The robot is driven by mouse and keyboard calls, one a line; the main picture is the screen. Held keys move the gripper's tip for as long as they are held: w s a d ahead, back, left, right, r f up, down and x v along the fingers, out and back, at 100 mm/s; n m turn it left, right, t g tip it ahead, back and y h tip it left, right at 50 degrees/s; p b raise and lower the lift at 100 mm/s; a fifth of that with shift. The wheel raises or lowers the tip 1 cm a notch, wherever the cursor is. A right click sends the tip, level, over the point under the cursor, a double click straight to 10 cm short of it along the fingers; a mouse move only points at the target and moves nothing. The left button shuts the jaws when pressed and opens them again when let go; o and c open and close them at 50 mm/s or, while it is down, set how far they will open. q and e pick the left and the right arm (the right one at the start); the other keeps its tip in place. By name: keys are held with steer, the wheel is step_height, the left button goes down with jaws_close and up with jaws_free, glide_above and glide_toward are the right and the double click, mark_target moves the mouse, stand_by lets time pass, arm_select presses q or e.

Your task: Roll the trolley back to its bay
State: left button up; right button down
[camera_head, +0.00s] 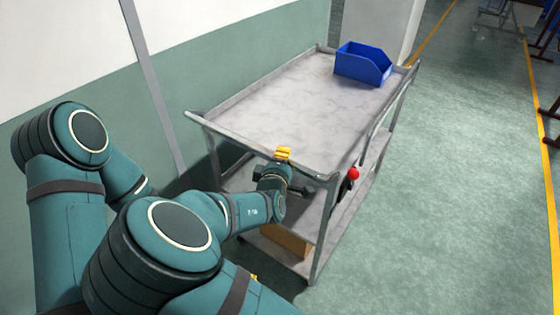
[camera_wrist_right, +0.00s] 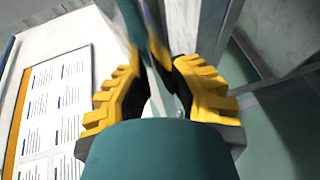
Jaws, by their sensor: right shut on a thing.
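The trolley (camera_head: 300,110) is a grey metal cart with a marbled top and lower shelves, standing beside the wall. My right gripper (camera_head: 283,155) is at its near edge, with yellow fingertips at the rail. In the right wrist view its yellow fingers (camera_wrist_right: 160,90) are closed around a thin grey bar (camera_wrist_right: 160,95), part of the trolley's handle. My left forearm passes behind my right arm. A small yellow bit beside the right arm may be a left fingertip; the rest of that gripper is hidden. No marked bay can be made out.
An open blue bin (camera_head: 363,64) stands at the trolley's far end. A red knob (camera_head: 353,173) sits on its right side, and a brown box (camera_head: 286,239) is low down. The green floor (camera_head: 450,180) to the right is clear up to a yellow line (camera_head: 541,130).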

steer(key=shift+w+d+r, duration=0.1)
steer(key=shift+w+d, duration=0.5)
steer(key=shift+w, duration=0.25)
steer(key=c, duration=1.4)
jaws_free()
steer(key=o, duration=0.6)
steer(key=shift+s+r, duration=0.1)
steer(key=shift+s, duration=0.1)
steer(key=v, duration=0.7)
steer(key=shift+s, duration=0.2)
steer(key=shift+a, duration=0.1)
